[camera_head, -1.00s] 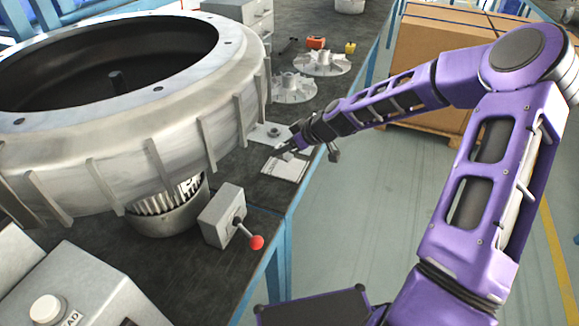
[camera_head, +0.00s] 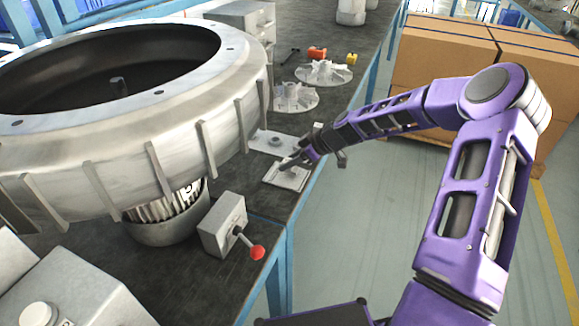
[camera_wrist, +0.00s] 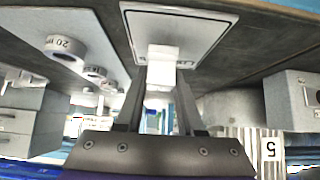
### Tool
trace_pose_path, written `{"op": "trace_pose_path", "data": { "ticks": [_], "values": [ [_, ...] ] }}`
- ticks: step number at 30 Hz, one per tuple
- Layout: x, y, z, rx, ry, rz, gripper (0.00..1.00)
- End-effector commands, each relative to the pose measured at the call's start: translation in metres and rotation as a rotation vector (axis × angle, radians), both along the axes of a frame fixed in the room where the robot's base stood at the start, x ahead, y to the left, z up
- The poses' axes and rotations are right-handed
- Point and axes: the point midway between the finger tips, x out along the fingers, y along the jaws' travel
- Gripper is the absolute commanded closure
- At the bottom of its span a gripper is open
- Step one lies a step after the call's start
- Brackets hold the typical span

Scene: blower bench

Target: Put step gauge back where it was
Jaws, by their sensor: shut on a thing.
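The step gauge (camera_wrist: 163,62) is a small pale stepped block in the wrist view. My gripper (camera_wrist: 160,78) is shut on it, with one finger on each side. Behind it lies a flat pale plate (camera_wrist: 205,25) with a dark outline; I cannot tell whether the gauge touches it. In the head view my gripper (camera_head: 292,163) is over this plate (camera_head: 293,183) near the bench's right edge. The gauge is too small to make out clearly there.
A pale plate (camera_head: 262,137) with a round piece lies just behind. Two finned impellers (camera_head: 323,73) stand farther back. The large metal blower housing (camera_head: 150,130) crowds the left. A grey box with a red-knobbed lever (camera_head: 257,252) stands in front.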

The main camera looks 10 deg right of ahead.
Motion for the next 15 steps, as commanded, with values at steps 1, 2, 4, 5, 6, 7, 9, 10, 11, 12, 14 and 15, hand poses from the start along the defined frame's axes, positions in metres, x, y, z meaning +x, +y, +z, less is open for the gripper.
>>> {"op": "trace_pose_path", "data": {
  "ticks": [1,2,4,5,6,7,9,10,11,12,14,15],
  "values": [
    [-0.0001,0.0007,-0.0094,0.003,0.002,-0.001,1.0],
    [-0.0001,0.0005,-0.0124,0.002,0.002,0.0,1.0],
    [0.0001,0.0001,-0.0148,0.0,0.0,0.0,1.0],
    [0.0001,0.0,-0.0146,0.0,-0.001,0.001,1.0],
    [0.0002,-0.0001,-0.0141,-0.001,-0.001,0.0,1.0],
    [0.0002,-0.0001,-0.0141,-0.001,-0.001,0.0,1.0],
    [0.0001,-0.0001,-0.0142,0.0,-0.001,-0.001,1.0],
    [0.0,-0.0002,-0.0146,0.0,0.0,0.0,1.0],
    [0.0001,-0.0001,-0.0155,0.0,0.0,0.0,1.0],
    [0.0001,-0.0001,-0.0172,0.0,0.0,0.0,1.0],
    [-0.0002,-0.0002,-0.0157,-0.001,0.001,0.0,0.52],
    [-0.0002,-0.0002,-0.0157,-0.001,0.001,0.0,0.45]
  ]
}}
